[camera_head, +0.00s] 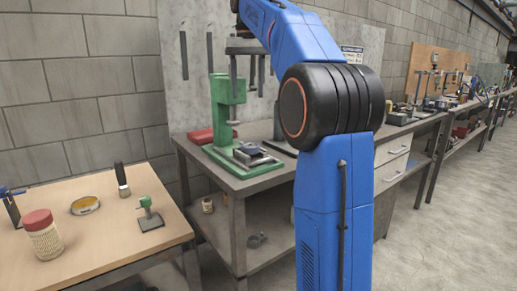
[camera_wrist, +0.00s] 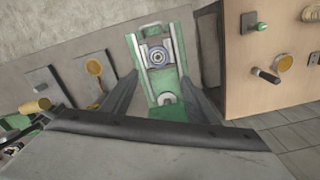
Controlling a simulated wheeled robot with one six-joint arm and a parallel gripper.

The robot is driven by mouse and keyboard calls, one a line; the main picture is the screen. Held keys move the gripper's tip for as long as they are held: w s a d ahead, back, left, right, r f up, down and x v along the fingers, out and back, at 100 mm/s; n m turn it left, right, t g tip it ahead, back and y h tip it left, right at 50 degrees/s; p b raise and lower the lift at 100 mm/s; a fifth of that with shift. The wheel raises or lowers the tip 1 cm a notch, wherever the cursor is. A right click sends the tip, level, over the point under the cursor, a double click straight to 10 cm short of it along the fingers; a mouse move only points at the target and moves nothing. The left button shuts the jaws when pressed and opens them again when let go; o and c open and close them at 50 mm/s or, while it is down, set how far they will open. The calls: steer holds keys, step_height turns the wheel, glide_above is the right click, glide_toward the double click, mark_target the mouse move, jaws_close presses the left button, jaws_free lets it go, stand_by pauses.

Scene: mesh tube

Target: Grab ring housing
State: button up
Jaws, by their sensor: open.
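A round, ring-like yellow part (camera_head: 85,205) with a dark rim lies flat on the wooden table at left; it best fits the ring housing, though I cannot be sure. My gripper (camera_head: 247,84) hangs fingers down above the grey bench, beside the green press, well right of the yellow part. In the wrist view my gripper (camera_wrist: 160,80) has its fingers wide apart with nothing held. The green press shows beyond them, with a round ringed piece on it.
A red-lidded jar (camera_head: 42,235), a brush (camera_head: 122,180) and a green part on a dark base (camera_head: 149,214) stand around the yellow part. The green press (camera_head: 228,110) stands on the grey bench (camera_head: 185,150). The wall is close behind.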

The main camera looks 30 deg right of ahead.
mark_target(250, 148)
steer(key=f, duration=1.7)
steer(key=shift+d+f, duration=0.15)
steer(key=shift+d, duration=0.15)
steer(key=c, duration=1)
